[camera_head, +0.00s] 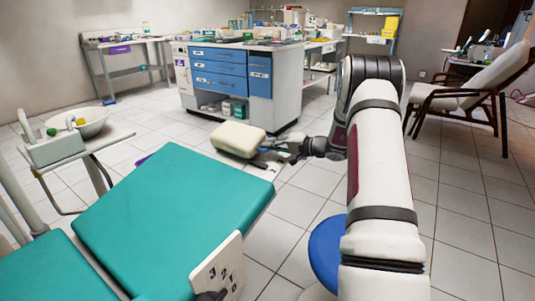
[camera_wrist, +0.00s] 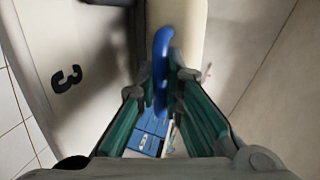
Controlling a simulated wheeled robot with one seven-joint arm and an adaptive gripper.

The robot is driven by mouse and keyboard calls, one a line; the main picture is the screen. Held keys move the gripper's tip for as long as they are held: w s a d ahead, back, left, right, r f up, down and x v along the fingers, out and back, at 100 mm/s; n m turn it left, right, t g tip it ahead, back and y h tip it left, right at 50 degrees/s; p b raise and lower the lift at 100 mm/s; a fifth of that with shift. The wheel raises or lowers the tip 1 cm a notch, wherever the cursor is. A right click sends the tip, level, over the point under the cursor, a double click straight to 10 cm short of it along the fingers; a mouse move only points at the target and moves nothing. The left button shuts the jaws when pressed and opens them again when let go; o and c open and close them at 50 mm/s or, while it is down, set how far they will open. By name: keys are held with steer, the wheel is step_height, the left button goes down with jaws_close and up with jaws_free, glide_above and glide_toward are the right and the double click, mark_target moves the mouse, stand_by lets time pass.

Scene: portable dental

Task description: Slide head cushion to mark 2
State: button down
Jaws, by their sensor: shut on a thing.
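The cream head cushion (camera_head: 238,138) stands beyond the far end of the teal dental chair (camera_head: 170,205). In the wrist view its pale side (camera_wrist: 183,28) runs up the top middle. A blue loop handle (camera_wrist: 161,70) hangs down beside it. My gripper (camera_head: 272,156) is at the cushion's near right side. In the wrist view my gripper (camera_wrist: 162,88) has its fingers on either side of the handle and is shut on it. A white panel (camera_wrist: 40,55) with a black 3 is at left. Mark 2 is not visible there, and the cushion's mark cannot be told.
A white plate (camera_head: 222,270) with black digits, including a 2, is at the chair's near side. A basin unit (camera_head: 85,122) stands at left, a blue stool (camera_head: 328,250) by my arm. A blue-drawered cabinet (camera_head: 220,75) stands behind. Tiled floor lies open at right.

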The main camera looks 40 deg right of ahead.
steer(key=c, duration=2)
jaws_free()
steer(key=shift+o, duration=0.2)
steer(key=v, duration=1.2)
steer(key=shift+a+r, duration=0.1)
